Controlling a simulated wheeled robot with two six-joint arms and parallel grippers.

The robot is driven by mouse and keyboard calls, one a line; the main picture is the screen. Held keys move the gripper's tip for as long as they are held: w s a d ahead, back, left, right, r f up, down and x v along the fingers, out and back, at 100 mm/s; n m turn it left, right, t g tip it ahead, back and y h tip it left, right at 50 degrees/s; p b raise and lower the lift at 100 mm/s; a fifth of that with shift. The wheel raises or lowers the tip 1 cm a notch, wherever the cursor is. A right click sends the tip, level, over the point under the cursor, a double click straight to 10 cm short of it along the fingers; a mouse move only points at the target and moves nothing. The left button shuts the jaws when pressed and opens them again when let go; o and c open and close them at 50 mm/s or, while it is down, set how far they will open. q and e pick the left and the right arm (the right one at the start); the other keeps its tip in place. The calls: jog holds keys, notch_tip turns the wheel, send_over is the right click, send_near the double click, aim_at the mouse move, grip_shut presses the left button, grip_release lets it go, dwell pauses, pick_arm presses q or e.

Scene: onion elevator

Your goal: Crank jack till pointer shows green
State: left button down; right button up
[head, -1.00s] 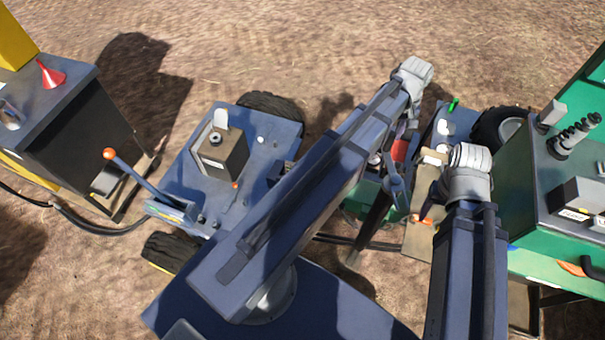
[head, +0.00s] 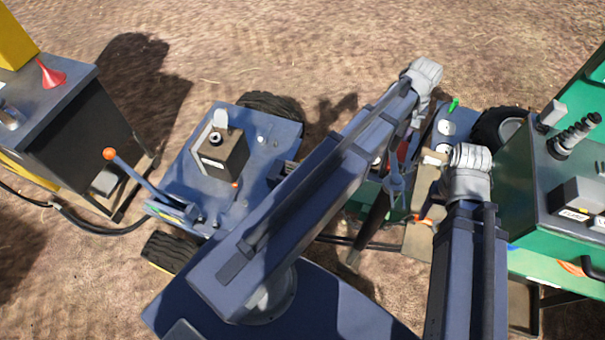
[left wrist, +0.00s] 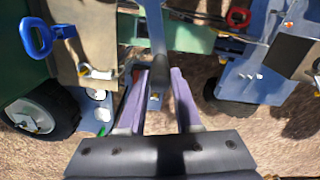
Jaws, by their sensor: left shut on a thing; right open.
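In the left wrist view, the two purple fingers of my left gripper (left wrist: 158,92) are closed around a dark grip (left wrist: 160,77). A blue-grey bar (left wrist: 154,28) runs up from this grip and looks like the jack's crank. In the head view my left arm hides most of the jack area. My right gripper (head: 436,159) is open, beside a tan panel (head: 418,238), with its fingers hard to make out. A small bright green piece (head: 453,105) shows behind the wrists. I cannot make out the pointer or its reading.
A blue wheeled cart (head: 262,140) carries a dark box (head: 222,153) and an orange-knobbed lever (head: 130,172). A green machine (head: 520,205) stands close on the right. Hoses lie on the dirt.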

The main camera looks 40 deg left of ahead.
pick_arm(q)
jog(key=shift+w+d+m, duration=0.35)
jog(key=shift+d+m, duration=0.15)
jog(key=shift+d, duration=0.1)
jog(key=shift+w+d+m, duration=0.25)
jog(key=shift+d+m, duration=0.45)
jog(key=shift+m, duration=0.1)
jog(key=shift+d, duration=0.1)
jog(key=shift+w+d+m, duration=0.15)
jog(key=shift+d+m, duration=0.55)
jog(key=shift+m, duration=0.1)
jog(key=shift+f, duration=0.1)
jog(key=shift+a, duration=0.3)
dwell(0.5)
